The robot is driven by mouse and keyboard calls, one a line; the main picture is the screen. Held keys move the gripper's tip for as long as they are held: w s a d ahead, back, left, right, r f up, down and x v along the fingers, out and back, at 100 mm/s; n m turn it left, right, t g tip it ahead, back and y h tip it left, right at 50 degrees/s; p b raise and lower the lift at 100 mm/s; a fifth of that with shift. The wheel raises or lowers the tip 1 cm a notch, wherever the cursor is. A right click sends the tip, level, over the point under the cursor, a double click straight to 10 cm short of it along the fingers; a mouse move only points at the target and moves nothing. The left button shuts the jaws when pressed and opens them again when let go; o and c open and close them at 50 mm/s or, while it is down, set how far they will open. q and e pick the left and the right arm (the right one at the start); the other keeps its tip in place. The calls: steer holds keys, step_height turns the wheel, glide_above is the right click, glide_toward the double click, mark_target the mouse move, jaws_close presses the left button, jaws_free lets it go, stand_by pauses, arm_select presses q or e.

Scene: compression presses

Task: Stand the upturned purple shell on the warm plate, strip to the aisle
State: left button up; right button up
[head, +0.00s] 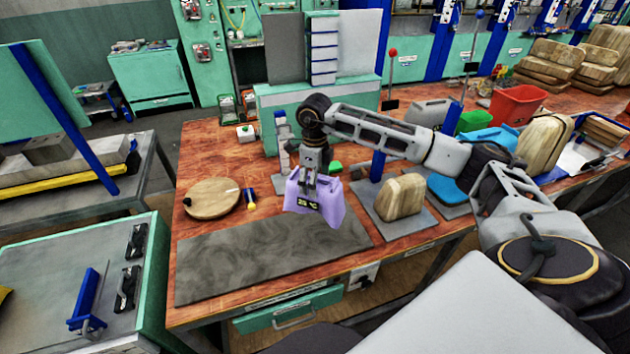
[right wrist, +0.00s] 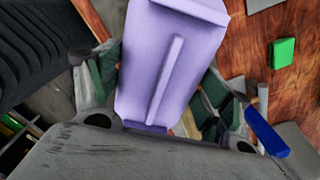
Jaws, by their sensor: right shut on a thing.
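The purple shell (head: 325,205) is in my right gripper (head: 312,182), over the back right part of a long dark grey plate (head: 240,262) at the table's front. I cannot tell whether the shell touches the plate. In the right wrist view the shell (right wrist: 168,60) fills the space between the fingers, a raised rib along its near face. My right gripper (right wrist: 160,95) is shut on it. My left gripper is not in view.
A round wooden board (head: 212,198) lies left of the shell. A tan block (head: 400,197) stands on a grey mat to the right. A green block (head: 335,167) sits behind the shell. Red bin (head: 517,104) and green bin (head: 474,121) are at back right. The grey plate's left part is clear.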

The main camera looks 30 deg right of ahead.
steer(key=n, duration=0.3)
steer(key=shift+w+n, duration=0.15)
steer(key=shift+n, duration=2.45)
steer(key=shift+f, duration=0.1)
